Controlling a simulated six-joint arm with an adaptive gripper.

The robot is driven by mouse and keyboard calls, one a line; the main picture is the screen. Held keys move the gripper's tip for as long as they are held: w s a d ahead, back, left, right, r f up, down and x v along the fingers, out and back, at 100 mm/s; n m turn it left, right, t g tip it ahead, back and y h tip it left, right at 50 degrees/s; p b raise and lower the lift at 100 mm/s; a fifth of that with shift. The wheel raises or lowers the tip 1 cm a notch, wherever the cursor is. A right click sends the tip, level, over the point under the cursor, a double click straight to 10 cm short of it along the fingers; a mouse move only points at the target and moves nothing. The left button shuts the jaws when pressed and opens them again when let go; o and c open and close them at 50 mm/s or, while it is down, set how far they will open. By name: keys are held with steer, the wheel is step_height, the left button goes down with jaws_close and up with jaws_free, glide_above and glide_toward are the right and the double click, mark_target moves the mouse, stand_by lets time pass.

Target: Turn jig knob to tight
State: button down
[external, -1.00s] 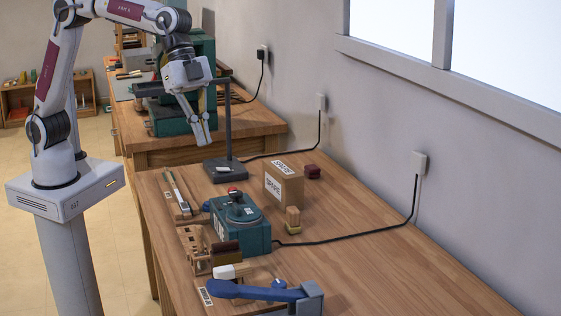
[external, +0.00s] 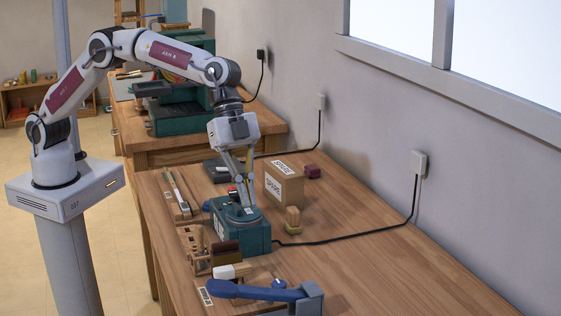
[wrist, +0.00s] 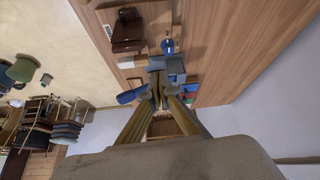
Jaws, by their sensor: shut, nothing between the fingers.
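A wooden jig (external: 194,244) with a dark brown block (external: 226,252) stands near the bench's left edge in the external view. A small blue knob (external: 278,283) shows in front of it; I cannot tell if this is the jig knob. My gripper (external: 248,207) is shut and empty, pointing down over the round top of a teal box (external: 257,238). I cannot tell whether its tips touch that top, which they partly hide. In the wrist view my fingers (wrist: 161,97) are together, with a dark brown block (wrist: 127,32) and a blue knob (wrist: 168,46) beyond them.
A blue lever (external: 255,291) lies at the front. A black cable (external: 350,235) runs to the wall. The bench's right side is clear.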

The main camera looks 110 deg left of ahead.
steer(key=w+d+f+m, duration=0.1)
steer(key=w+d+f, duration=0.1)
steer(key=w+f, duration=0.3)
step_height(320, 180, down, 4)
steer(key=shift+f+h, duration=0.1)
steer(key=shift+h, duration=0.2)
steer(key=shift+f, duration=0.1)
steer(key=shift+w+f, duration=0.1)
steer(key=shift+f, duration=3.3)
steer(key=shift+w+d, duration=0.1)
steer(key=shift+w, duration=0.2)
steer(key=shift+w+a, duration=0.35)
steer(key=shift+a, duration=0.25)
steer(key=shift+w+a, duration=0.2)
steer(key=shift+w, duration=0.15)
steer(key=shift+s+a, duration=0.15)
steer(key=shift+a, duration=0.2)
stand_by(0.4)
